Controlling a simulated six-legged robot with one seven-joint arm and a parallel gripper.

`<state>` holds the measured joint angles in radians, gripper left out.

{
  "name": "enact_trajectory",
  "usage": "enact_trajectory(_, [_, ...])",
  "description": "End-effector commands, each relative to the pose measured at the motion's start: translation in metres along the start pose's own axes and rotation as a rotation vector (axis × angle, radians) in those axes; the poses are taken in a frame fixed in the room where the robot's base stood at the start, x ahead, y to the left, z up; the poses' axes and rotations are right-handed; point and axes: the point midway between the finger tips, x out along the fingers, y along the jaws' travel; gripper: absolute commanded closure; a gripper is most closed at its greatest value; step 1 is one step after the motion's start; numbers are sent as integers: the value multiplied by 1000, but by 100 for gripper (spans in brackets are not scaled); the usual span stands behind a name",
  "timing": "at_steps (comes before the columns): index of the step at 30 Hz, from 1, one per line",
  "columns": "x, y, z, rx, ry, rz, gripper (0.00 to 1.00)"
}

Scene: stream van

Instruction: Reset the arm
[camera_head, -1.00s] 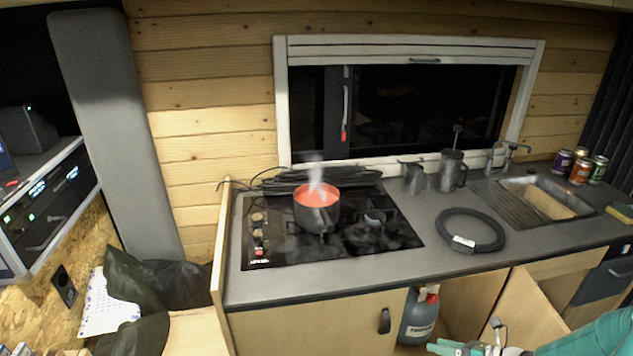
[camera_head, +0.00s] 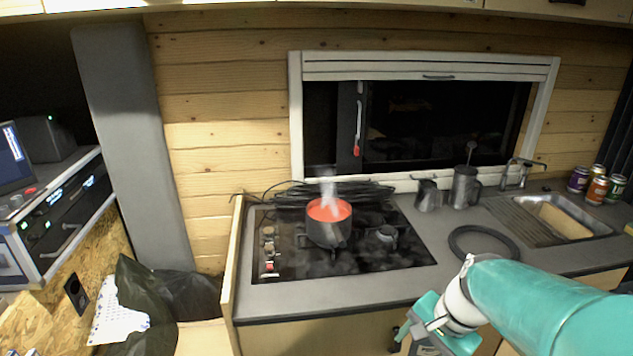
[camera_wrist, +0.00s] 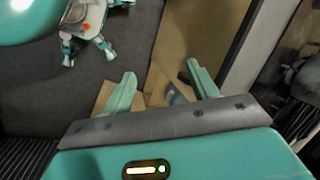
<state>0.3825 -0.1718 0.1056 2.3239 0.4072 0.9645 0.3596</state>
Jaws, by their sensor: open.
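My teal arm (camera_head: 545,305) reaches in from the right edge of the head view, in front of the counter, and hides part of the cupboards below. Its wrist end hangs down near the bottom edge, where the fingers are not clear. In the wrist view my gripper (camera_wrist: 162,72) is open, its two teal fingers spread well apart. Nothing is held between them. Beyond the fingers are light wooden panels and a grey surface, blurred and seen at a steep angle.
A steaming pot of red liquid (camera_head: 329,222) stands on the black hob (camera_head: 300,262). Metal jugs (camera_head: 465,187), a sink (camera_head: 555,217) and several cans (camera_head: 598,190) stand farther right. An equipment rack (camera_head: 70,215) is at left.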

Motion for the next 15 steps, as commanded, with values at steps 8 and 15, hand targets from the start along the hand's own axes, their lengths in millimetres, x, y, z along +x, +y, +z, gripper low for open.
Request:
enact_trajectory(8, [-51, 2, 51, -494, 228, 60, 41])
enact_trajectory(15, [-83, 11, 80, -834, 397, 98, 41])
